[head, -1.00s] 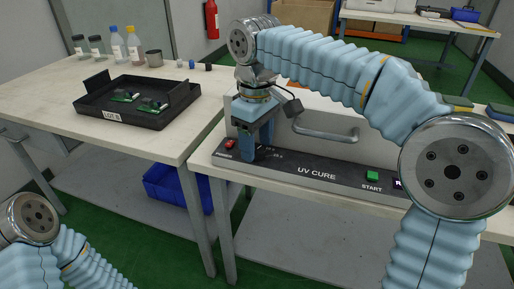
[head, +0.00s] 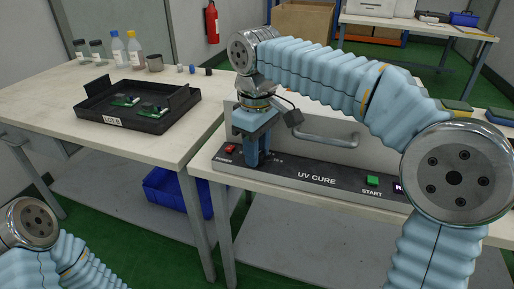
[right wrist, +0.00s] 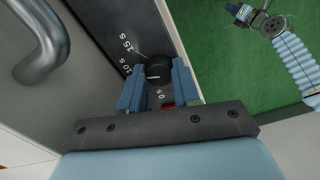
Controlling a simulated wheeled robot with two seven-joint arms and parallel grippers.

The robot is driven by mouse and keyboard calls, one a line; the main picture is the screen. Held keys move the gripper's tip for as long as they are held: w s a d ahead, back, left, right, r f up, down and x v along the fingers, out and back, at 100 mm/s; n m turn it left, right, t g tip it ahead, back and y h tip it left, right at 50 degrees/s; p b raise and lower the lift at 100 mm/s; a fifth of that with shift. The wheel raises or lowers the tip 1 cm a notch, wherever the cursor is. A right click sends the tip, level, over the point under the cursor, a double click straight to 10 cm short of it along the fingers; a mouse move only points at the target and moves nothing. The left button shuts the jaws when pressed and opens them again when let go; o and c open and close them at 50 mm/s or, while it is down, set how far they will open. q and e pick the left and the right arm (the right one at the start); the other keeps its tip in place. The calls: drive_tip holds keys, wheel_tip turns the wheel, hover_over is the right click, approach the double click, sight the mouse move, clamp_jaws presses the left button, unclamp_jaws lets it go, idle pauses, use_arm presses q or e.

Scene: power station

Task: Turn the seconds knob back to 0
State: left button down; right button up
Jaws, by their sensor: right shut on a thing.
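The black seconds knob (right wrist: 158,70) shows in the right wrist view, with a white pointer line on its face. White marks on the panel around it include "15 S", "10 S" and a partly hidden "0 S". My right gripper (right wrist: 157,85) is shut on the knob, one blue finger on each side. In the head view my right gripper (head: 256,158) points down at the UV CURE panel (head: 316,180) and hides the knob. My left gripper (right wrist: 241,12) shows small at the top of the right wrist view; its jaws are too small to read.
A red button (head: 230,149) sits left of my right gripper, and a green START button (head: 372,180) is farther right. A grey handle (head: 328,138) stands out behind the panel. A black tray (head: 138,105) with boards lies on the left table.

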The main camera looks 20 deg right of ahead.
drive_tip(key=n+p, duration=0.2)
drive_tip(key=n, duration=0.1)
drive_tip(key=shift+r, duration=0.15)
drive_tip(key=shift+n, duration=2.2)
drive_tip(key=o, duration=1.1)
drive_tip(key=shift+c, duration=0.2)
wheel_tip(320, 180, up, 14)
drive_tip(key=shift+f, duration=0.2)
drive_tip(key=shift+s, duration=0.1)
